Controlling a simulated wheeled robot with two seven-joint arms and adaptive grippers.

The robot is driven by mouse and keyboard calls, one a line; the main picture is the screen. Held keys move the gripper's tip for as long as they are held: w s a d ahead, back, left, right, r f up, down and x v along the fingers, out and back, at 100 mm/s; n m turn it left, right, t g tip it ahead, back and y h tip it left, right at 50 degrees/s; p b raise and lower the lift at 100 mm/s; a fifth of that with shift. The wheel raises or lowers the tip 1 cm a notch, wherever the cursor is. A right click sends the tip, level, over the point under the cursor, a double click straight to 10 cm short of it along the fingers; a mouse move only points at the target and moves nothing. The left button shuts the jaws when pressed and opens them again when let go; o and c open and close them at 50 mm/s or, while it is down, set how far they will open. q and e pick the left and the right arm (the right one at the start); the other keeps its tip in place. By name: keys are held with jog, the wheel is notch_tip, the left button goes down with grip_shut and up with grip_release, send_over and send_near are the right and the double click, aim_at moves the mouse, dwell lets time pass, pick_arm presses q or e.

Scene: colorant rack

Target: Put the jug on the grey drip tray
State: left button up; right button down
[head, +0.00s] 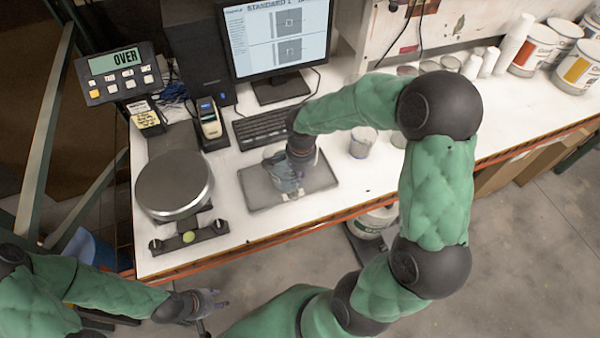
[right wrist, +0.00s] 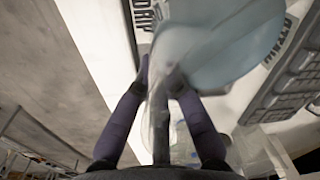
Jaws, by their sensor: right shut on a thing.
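The jug (head: 281,172) is pale, bluish and see-through; in the head view it is over the grey drip tray (head: 320,180), partly hidden by my right gripper (head: 289,164). I cannot tell whether its base touches the tray. In the right wrist view the jug (right wrist: 225,45) fills the top middle, with its handle (right wrist: 159,115) between the two fingers of my right gripper (right wrist: 160,85), which is shut on it. My left gripper (head: 216,300) is low at the left, off the table's front edge and empty; its finger opening is unclear.
A round scale (head: 174,184) stands left of the tray. A keyboard (head: 268,124), a handheld device (head: 209,122) and a monitor (head: 279,40) are behind. A small clear cup (head: 363,142) stands right of the tray. Cans and white bottles line the back right; the front right counter is clear.

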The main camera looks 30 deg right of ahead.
jog(key=shift+f, duration=0.15)
jog(key=c, duration=1.3)
grip_release()
jog(key=shift+c, duration=0.2)
notch_tip(320, 180, up, 12)
jog(key=p, duration=0.1)
jog(key=shift+s+p, duration=0.35)
jog(key=shift+p, duration=0.05)
